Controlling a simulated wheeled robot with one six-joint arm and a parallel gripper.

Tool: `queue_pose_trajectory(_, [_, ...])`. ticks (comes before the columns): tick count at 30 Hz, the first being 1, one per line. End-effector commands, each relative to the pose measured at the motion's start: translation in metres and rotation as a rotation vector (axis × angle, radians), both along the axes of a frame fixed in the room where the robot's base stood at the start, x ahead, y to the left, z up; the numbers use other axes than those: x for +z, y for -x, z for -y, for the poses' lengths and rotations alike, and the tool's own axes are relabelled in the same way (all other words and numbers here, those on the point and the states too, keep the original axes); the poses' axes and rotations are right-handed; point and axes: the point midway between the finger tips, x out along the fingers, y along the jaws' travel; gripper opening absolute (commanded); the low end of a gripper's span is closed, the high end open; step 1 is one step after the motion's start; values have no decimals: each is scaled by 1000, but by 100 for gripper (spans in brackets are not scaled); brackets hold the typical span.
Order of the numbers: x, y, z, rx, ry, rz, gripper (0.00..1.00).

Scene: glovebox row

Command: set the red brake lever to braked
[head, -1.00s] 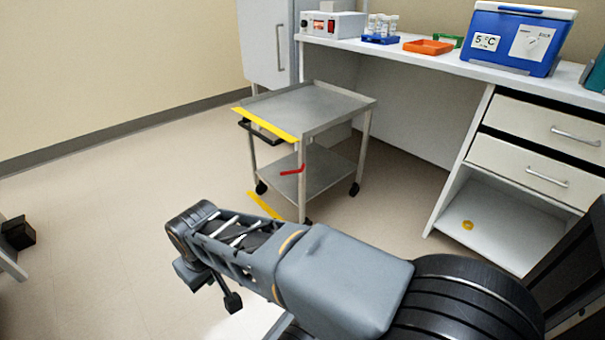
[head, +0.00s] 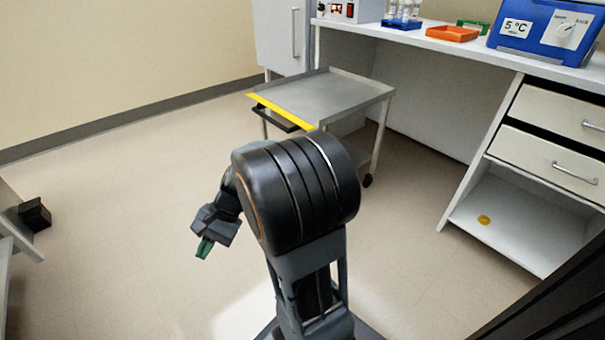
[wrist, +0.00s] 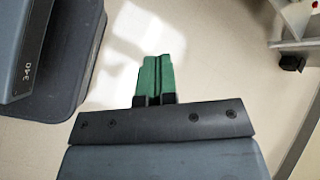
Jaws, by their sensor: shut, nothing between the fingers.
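The red brake lever is hidden behind my arm in the head view. The steel cart (head: 325,95) that carries it stands beyond my arm, with a yellow strip and a black handle along its near left edge. My gripper (head: 204,248) hangs low over the floor to the left of my arm, well apart from the cart. In the wrist view its green fingers (wrist: 158,75) are together and empty over bare floor. A small red spot (wrist: 315,5) shows at the top right of the wrist view; I cannot tell whether it is the lever.
A white bench (head: 450,48) with drawers stands on the right, holding an orange tray (head: 452,34) and a blue cooler (head: 545,28). A yellow ring (head: 484,220) lies on its lower shelf. The floor at left is largely clear.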

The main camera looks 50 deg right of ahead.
Motion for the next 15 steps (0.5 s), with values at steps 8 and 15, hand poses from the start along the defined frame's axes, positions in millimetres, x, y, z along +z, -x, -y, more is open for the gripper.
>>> queue_pose_trajectory(8, [-44,-112,128,-760,-888,-174,0])
queue_pose_trajectory(15, [-115,-106,298,-1228,-1493,28,0])
